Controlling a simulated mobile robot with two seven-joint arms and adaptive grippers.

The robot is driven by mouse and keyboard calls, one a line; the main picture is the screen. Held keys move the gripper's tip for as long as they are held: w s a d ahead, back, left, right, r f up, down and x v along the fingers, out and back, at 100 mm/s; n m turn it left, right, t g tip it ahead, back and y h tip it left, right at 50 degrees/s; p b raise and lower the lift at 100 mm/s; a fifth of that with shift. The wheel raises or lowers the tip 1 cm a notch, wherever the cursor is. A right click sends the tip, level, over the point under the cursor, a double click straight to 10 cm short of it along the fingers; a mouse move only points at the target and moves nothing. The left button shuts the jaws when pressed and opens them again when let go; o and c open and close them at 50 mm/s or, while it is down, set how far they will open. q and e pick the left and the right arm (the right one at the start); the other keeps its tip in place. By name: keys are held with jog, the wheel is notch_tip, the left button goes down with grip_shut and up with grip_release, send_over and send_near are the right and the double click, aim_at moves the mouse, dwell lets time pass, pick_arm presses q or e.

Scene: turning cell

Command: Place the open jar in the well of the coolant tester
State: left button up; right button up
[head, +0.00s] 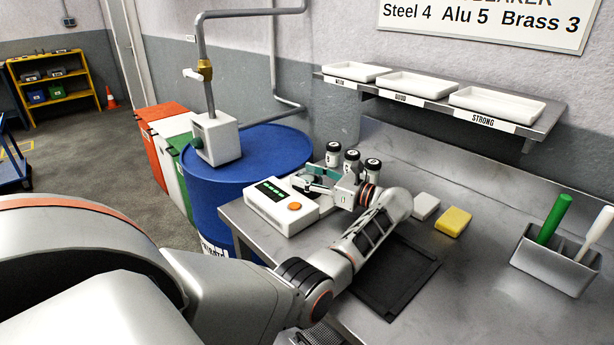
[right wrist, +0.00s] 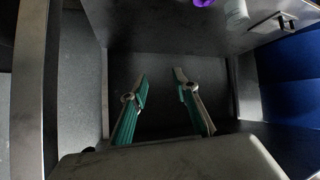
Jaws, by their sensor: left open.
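The coolant tester (head: 281,208) is a white box with a green display and an orange button, at the near left corner of the steel bench. My left gripper (head: 312,180) is open over the tester's back right side, its fingers pointing left. The gripper and wrist hide part of the tester, and I cannot make out the well or the open jar. Three dark-lidded jars (head: 333,155) stand behind the gripper. My right gripper (right wrist: 161,74) is open and empty in the right wrist view, low beside the bench.
A blue drum (head: 225,180) with a pump stands left of the bench. A grey holder (head: 553,262) stands far right. A shelf (head: 540,120) holds white trays.

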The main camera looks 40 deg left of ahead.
aim_at(314, 176)
pick_arm(q)
jog(key=shift+r, duration=0.2)
jog(key=shift+w+d, duration=0.1)
jog(key=shift+d, duration=0.15)
jog(key=d, duration=0.1)
jog(key=d+b, duration=0.1)
jog(key=d, duration=0.1)
jog(key=w+d, duration=0.1)
jog(key=d, duration=0.1)
jog(key=shift+d+f, duration=0.2)
jog(key=shift+d+r+b, duration=0.1)
jog(key=shift+d+b, duration=0.2)
jog(key=shift+d, duration=0.3)
jog(key=shift+d+r, duration=0.1)
pick_arm(e)
jog(key=shift+w+d+f, duration=0.2)
jog(key=shift+w+f, duration=0.1)
